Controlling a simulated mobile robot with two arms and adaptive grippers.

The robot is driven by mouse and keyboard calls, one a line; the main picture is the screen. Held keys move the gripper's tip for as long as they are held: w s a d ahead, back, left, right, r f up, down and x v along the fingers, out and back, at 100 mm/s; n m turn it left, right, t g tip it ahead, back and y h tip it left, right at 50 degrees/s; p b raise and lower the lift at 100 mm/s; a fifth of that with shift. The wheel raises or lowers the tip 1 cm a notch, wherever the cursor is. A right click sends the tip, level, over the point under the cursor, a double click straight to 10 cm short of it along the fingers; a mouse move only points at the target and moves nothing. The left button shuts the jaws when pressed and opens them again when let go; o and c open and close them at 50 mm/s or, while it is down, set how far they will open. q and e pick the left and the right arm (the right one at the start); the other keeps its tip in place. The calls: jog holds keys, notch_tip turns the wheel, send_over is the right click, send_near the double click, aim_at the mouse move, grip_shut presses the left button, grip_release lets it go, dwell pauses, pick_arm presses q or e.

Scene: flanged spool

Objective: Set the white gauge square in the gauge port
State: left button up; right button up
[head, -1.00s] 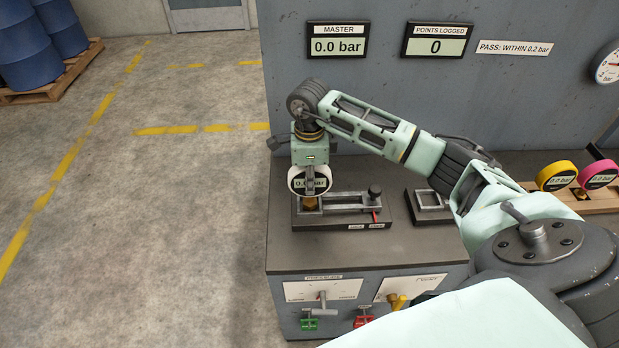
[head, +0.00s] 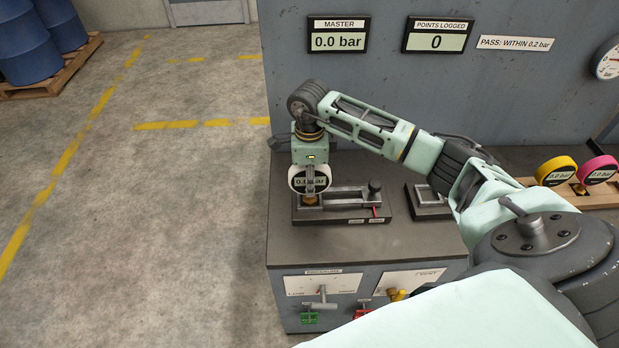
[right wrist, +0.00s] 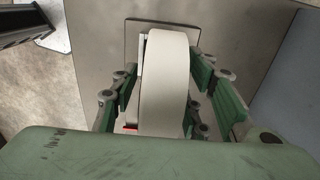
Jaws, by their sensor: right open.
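The white gauge (head: 296,181) stands upright with its dark dial facing my head camera. It is at the left end of the dark port fixture (head: 345,216), right above the brass fitting (head: 311,202) of the gauge port. Whether it is fully seated is hidden. My right gripper (head: 311,184) points down over the gauge, open, with a finger across the dial. In the right wrist view the gauge's white rim (right wrist: 168,85) lies between the spread fingers, with a gap on the left; contact on the right is unclear. My left gripper is not in view.
A clamp bar with a dark knob (head: 375,187) lies right of the gauge. A square-framed block (head: 428,200) sits further right, partly behind my arm. Yellow (head: 556,170) and pink (head: 597,169) gauges stand on a wooden rack. Valve handles (head: 322,300) are on the bench front.

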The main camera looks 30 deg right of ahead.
jog(key=shift+r, duration=0.25)
notch_tip(320, 180, up, 11)
jog(key=b, duration=0.4)
jog(key=shift+r, duration=0.4)
jog(key=shift+d, duration=0.1)
